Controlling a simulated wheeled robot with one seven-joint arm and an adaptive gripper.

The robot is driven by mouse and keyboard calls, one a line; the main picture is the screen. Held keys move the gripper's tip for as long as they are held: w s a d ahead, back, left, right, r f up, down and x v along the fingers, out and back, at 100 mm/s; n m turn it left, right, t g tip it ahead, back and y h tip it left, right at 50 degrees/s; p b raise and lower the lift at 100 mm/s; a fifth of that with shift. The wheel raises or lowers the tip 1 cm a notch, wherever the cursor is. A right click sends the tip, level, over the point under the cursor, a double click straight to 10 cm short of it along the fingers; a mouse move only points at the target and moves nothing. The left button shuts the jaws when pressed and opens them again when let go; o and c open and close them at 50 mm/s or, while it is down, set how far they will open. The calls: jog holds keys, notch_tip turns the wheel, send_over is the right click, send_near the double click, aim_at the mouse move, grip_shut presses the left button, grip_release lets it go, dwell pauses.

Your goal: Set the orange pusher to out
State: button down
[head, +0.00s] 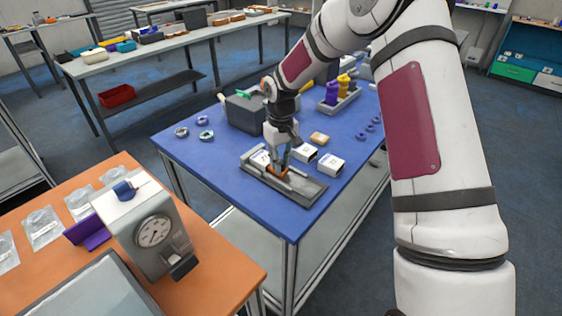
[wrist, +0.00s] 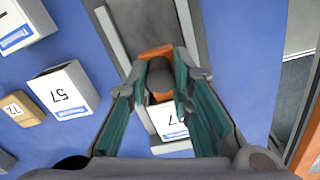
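The orange pusher (wrist: 155,52) sits in a grey metal track and carries a dark round knob (wrist: 160,76). It also shows small in the head view (head: 277,171), partly hidden by my gripper. My gripper (wrist: 161,72) points down over the track, with its teal-padded fingers close on both sides of the knob. It looks shut on the knob, though contact is hard to see. A white box (wrist: 172,122) with a printed number lies in the track beside the pusher, partly hidden by the right finger. The track (head: 310,192) lies near the blue table's front edge.
White boxes (head: 330,164) and a tan box (head: 319,138) stand on the blue table (head: 235,155) behind the track. A dark grey block (head: 243,113) and a holder with purple and yellow items (head: 340,97) stand further back. An orange table (head: 215,262) with a dial scale (head: 153,232) is at left.

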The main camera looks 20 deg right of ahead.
jog(key=s+d+p, duration=0.1)
jog(key=s+d, duration=0.1)
jog(key=s, duration=0.1)
jog(key=s+d+p, duration=0.2)
jog(key=s, duration=0.1)
jog(key=s+d+p, duration=0.1)
jog(key=s+d, duration=0.1)
jog(key=s, duration=0.1)
jog(key=shift+s+p, duration=0.15)
jog(key=shift+p, duration=0.25)
jog(key=shift+d, duration=0.15)
jog(key=shift+s, duration=0.1)
jog(key=c, duration=1.4)
grip_release()
jog(key=shift+r, duration=0.2)
notch_tip(320, 180, up, 12)
jog(key=shift+f, duration=0.2)
jog(key=shift+r, duration=0.1)
